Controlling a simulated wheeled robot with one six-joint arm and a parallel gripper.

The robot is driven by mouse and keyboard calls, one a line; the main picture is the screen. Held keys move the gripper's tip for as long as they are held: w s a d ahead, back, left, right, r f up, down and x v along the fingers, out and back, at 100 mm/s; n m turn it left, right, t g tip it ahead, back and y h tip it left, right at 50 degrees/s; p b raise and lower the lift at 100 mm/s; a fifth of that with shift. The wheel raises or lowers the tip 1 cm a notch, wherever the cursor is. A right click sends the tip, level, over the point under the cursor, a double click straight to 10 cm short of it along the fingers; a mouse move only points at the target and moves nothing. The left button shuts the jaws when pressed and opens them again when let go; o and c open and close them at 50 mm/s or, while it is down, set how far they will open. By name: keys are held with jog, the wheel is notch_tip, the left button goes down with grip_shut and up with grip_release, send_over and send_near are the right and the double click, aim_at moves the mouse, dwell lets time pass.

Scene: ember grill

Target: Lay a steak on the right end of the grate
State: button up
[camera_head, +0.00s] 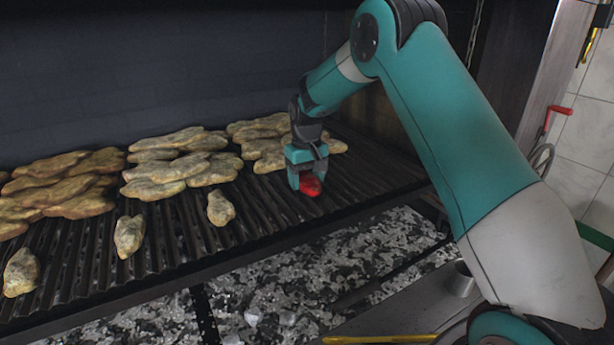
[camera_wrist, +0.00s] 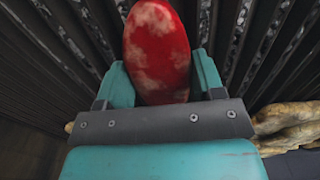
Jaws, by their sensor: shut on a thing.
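A red raw steak (camera_head: 311,185) is held between the fingers of my gripper (camera_head: 307,176), low over the right part of the dark grate (camera_head: 365,170). In the wrist view the steak (camera_wrist: 156,50) is red with pale marbling, upright in the picture between the two teal fingers of my gripper (camera_wrist: 158,85). The grate bars (camera_wrist: 235,45) show behind it. I cannot tell whether the steak touches the bars.
Several browned pieces lie in piles along the back of the grate, at left (camera_head: 60,185), middle (camera_head: 165,175) and just behind my gripper (camera_head: 262,150). Smaller pieces (camera_head: 221,208) lie singly toward the front. Bars right of my gripper are bare. Ash and embers (camera_head: 290,290) lie below.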

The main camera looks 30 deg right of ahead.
aim_at(307, 178)
jog(key=shift+f, duration=0.1)
jog(key=o, duration=1)
notch_tip(307, 178, up, 12)
jog(key=shift+r+b, duration=0.15)
jog(key=shift+b, duration=1)
